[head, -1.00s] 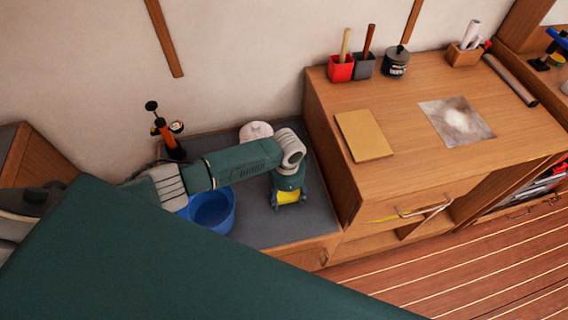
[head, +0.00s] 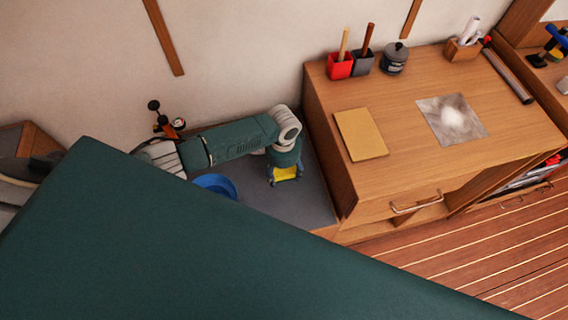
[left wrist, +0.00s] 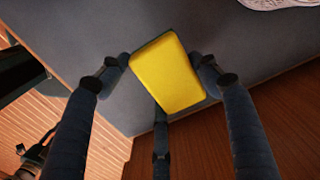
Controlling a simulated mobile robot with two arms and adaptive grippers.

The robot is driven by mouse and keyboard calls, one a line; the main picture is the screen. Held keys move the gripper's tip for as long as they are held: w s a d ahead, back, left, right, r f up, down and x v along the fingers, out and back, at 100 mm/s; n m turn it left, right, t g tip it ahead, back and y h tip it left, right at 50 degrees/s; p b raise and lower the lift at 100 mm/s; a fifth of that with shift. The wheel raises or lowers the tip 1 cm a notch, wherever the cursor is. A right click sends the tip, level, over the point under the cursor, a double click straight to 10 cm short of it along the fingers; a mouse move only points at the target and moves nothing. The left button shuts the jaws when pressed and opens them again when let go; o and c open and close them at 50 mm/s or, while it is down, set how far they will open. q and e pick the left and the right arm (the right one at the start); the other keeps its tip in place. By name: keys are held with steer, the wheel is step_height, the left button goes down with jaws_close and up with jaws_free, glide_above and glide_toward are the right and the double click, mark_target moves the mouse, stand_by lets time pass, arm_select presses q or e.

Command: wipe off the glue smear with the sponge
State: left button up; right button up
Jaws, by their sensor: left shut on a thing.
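The yellow sponge (head: 285,173) is held in my left gripper (head: 284,178) over the low grey counter, left of the wooden cabinet. In the left wrist view the sponge (left wrist: 167,72) sits between the fingers of the left gripper (left wrist: 165,75), which are shut on it. The glue smear (head: 453,117) is a whitish patch on a grey square sheet (head: 475,132) on the cabinet top, well to the right of the gripper. My right gripper does not show.
On the cabinet top (head: 410,161) lie a tan board (head: 361,134), red (head: 340,66) and grey (head: 363,64) cups with handles, and a dark jar (head: 395,57). A blue bowl (head: 216,184) stands on the grey counter (head: 308,201). My dark green body hides the foreground.

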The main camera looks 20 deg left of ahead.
arm_select(q)
steer(key=shift+r+p, duration=0.7)
steer(key=shift+r, duration=0.25)
steer(key=shift+r+p, duration=0.4)
steer(key=shift+r, duration=0.05)
steer(key=shift+f, duration=0.1)
